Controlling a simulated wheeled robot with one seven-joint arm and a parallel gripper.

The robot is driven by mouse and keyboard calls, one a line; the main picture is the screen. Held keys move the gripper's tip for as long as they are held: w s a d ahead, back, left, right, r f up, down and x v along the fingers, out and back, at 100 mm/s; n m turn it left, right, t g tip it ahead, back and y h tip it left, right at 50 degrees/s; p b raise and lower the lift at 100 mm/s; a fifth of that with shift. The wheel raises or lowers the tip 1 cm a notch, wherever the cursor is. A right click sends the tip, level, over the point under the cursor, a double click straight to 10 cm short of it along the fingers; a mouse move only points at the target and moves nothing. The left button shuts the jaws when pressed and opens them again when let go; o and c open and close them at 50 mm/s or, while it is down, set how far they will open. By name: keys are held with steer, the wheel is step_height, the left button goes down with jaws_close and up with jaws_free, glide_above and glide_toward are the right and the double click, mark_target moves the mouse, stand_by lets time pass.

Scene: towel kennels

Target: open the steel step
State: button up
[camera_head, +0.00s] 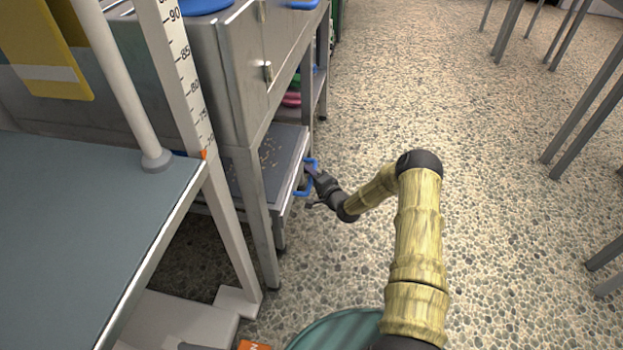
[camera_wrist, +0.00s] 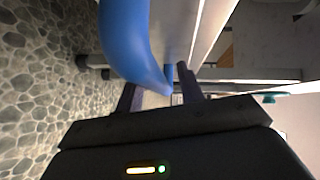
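The steel step (camera_head: 283,152) is a flat grey sheet-metal piece with pale specks on it, low under the steel cabinet. Its front edge stands out past the cabinet's legs. A blue handle (camera_head: 309,178) is on that front edge. My gripper (camera_head: 314,187) is at the handle, with its fingers spread. In the wrist view the blue handle (camera_wrist: 128,42) looms large and its lower end reaches between the two dark fingers (camera_wrist: 158,92) of my gripper. The fingers look apart, and I see no clear grip on the handle.
The steel cabinet (camera_head: 236,75) with latched doors stands above the step. A grey-blue table top (camera_head: 75,225) and a measuring post (camera_head: 180,65) are at the left. Pebbled floor (camera_head: 480,150) lies open to the right, with grey table legs (camera_head: 585,115) at the far right.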

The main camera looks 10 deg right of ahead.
jaws_close()
steer(key=shift+d, duration=0.1)
steer(key=s+d, duration=0.4)
steer(key=d, duration=0.7)
steer(key=s+d, duration=0.5)
steer(key=d, duration=0.6)
steer(key=s+d, duration=0.5)
steer(key=d, duration=0.6)
steer(key=shift+w, duration=0.1)
jaws_free()
